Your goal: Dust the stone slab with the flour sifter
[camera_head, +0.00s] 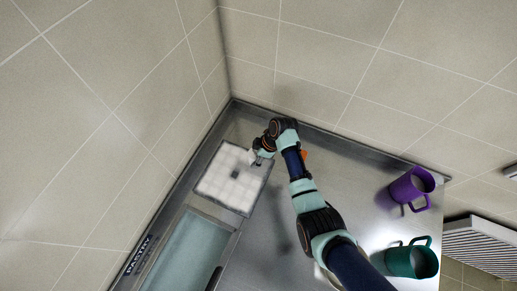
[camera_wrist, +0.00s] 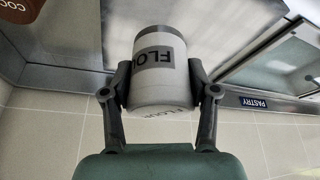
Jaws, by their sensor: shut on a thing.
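The flour sifter (camera_wrist: 160,75) is a white cylinder with grey bands and a FLOUR label, upside down in the wrist view. My gripper (camera_wrist: 160,92) is shut on its sides, one finger on each. In the head view, the small pale sifter (camera_head: 252,156) and my gripper (camera_head: 262,152) are over the upper right part of the stone slab. The slab (camera_head: 213,188) is square and covered with a grid of white patches. A darker grey patch shows near its middle. I cannot tell whether flour is falling.
A purple mug (camera_head: 409,187) and a green mug (camera_head: 411,261) stand at the right of the steel counter. A glass-topped bin (camera_head: 186,252) labelled PASTRY is below the slab. Tiled walls close in behind. A small orange thing (camera_head: 304,154) is partly hidden by my arm.

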